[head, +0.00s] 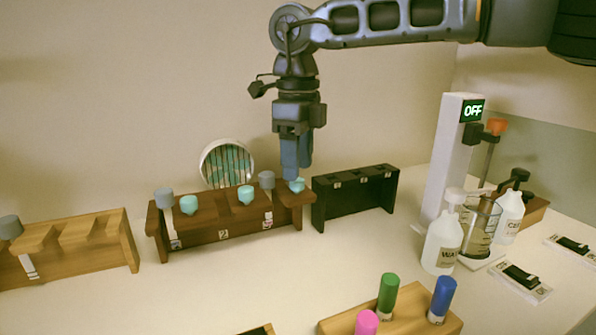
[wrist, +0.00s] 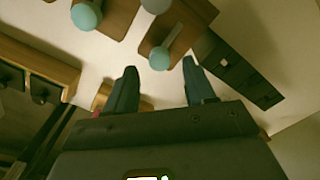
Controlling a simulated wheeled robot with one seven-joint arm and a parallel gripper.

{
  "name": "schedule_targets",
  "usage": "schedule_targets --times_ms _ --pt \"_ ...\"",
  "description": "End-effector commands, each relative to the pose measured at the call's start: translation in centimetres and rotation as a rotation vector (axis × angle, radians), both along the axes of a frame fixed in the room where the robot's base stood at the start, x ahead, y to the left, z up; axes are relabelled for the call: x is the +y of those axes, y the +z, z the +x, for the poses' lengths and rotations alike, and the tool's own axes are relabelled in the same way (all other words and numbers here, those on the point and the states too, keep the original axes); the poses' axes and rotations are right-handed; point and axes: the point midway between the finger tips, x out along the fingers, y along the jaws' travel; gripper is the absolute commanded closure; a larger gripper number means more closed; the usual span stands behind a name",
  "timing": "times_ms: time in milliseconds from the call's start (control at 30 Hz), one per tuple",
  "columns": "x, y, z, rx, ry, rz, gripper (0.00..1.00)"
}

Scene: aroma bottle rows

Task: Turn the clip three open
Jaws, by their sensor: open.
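The dark brown rack (head: 225,229) stands at the back of the table with number labels on its front. Three teal-knobbed clips sit along it; the rightmost, which I take as clip three (head: 297,186), is at its right end. My gripper (head: 291,176) points down directly above or beside that knob, its jaws open. In the wrist view a teal knob on a pale stem (wrist: 160,59) lies just beyond and between the open fingertips (wrist: 158,68). I see no contact, and the exact gap cannot be told.
Grey-capped bottles (head: 164,197) rise from the rack. A black rack (head: 355,197) stands close on the right, a lighter wooden rack (head: 75,247) on the left.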

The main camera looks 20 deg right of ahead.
Motion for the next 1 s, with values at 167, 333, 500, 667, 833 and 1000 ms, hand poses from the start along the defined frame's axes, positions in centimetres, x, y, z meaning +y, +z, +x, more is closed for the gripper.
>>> schedule_targets --times_ms 167,333,500,667,833,1000 --pt "-0.1 3.0 0.0 -0.001 -0.001 -0.001 0.46" --pt "-0.1 4.7 0.0 -0.001 0.000 -0.001 0.46" --pt "-0.1 5.1 0.0 0.001 0.000 -0.001 0.46" --pt "0.0 5.1 0.0 0.001 0.000 -0.001 0.46" --pt "-0.1 5.1 0.0 0.001 0.000 -0.001 0.46" --pt "0.0 6.4 0.0 0.001 0.000 -0.001 0.46"
